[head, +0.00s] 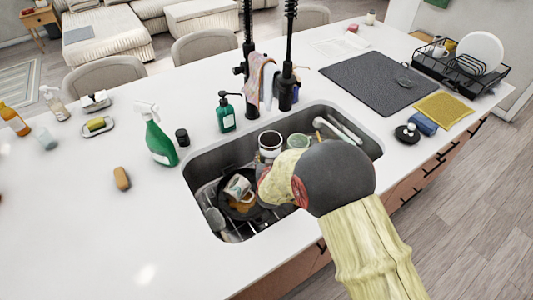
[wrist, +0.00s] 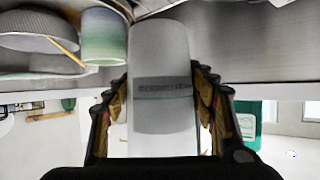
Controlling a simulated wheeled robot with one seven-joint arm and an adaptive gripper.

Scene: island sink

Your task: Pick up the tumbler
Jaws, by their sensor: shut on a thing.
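The tumbler (wrist: 163,75) is a tall, pale grey-white cylinder with a band of small dark lettering around it. It fills the space between the two dark fingers of my gripper (wrist: 163,110) in the wrist view. The fingers press on its two sides, and the gripper is shut on it. In the head view my arm end (head: 338,178) is over the right part of the sink (head: 212,158). The fingers and the tumbler are hidden behind it there.
The sink holds a white mug (head: 238,187) in a dark pan (head: 232,208), a dark-filled cup (head: 270,142) and a green cup (head: 298,141). The green-white cup (wrist: 103,37) is close beside the tumbler. A black faucet (head: 285,90) stands behind.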

